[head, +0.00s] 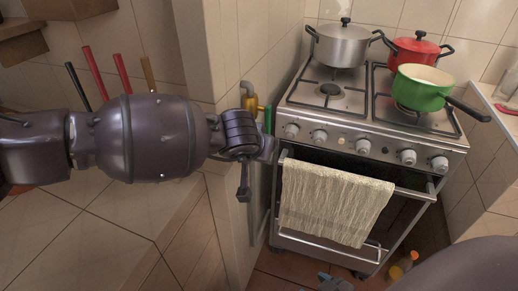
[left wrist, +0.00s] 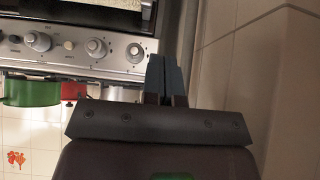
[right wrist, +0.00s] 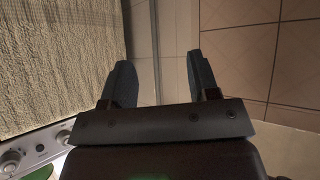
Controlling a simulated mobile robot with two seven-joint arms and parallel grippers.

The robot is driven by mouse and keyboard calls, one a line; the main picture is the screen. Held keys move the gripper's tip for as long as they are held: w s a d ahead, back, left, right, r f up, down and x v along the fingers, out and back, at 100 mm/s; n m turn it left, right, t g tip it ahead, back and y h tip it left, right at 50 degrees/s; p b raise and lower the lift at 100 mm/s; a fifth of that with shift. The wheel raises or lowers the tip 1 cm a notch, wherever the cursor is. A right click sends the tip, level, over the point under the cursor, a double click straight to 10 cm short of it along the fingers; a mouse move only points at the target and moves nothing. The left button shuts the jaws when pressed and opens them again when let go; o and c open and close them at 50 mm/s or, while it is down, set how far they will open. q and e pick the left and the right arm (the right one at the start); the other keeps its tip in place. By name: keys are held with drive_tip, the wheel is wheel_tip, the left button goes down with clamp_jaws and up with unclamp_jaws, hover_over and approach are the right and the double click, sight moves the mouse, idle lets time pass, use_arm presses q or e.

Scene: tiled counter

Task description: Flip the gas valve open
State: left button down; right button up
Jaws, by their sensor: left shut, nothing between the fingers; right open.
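The gas valve shows in the head view as a yellow fitting (head: 251,103) on a pipe at the wall corner, left of the stove. A slim green piece (head: 268,120), which looks like its handle, stands upright beside it. My left gripper (head: 266,147) is just below the green piece, partly hidden by its own wrist; I cannot tell if they touch. In the left wrist view its fingers (left wrist: 164,78) are together with nothing between them; the valve is not visible there. My right gripper (right wrist: 160,80) is open and empty, near the towel in the right wrist view.
The stove (head: 330,125) fills the right, with a towel (head: 335,200) on its oven door. A silver pot (head: 341,47), a red pot (head: 412,52) and a green pan (head: 420,88) stand on it. The tiled wall corner (head: 225,60) is close beside my left arm.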

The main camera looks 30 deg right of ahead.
use_arm(q)
drive_tip(key=s+a+f+p, duration=0.1)
drive_tip(key=s+a+f, duration=0.2)
drive_tip(key=s+a, duration=0.3)
drive_tip(key=shift+s+a+p, duration=0.2)
drive_tip(key=shift+a+p, duration=0.1)
drive_tip(key=shift+a, duration=0.8)
use_arm(e)
drive_tip(key=shift+s+a+r, duration=0.25)
drive_tip(key=shift+s+r, duration=0.05)
drive_tip(key=shift+r, duration=0.25)
drive_tip(key=shift+w+r, duration=0.15)
drive_tip(key=shift+w, duration=0.05)
drive_tip(key=shift+a, duration=0.1)
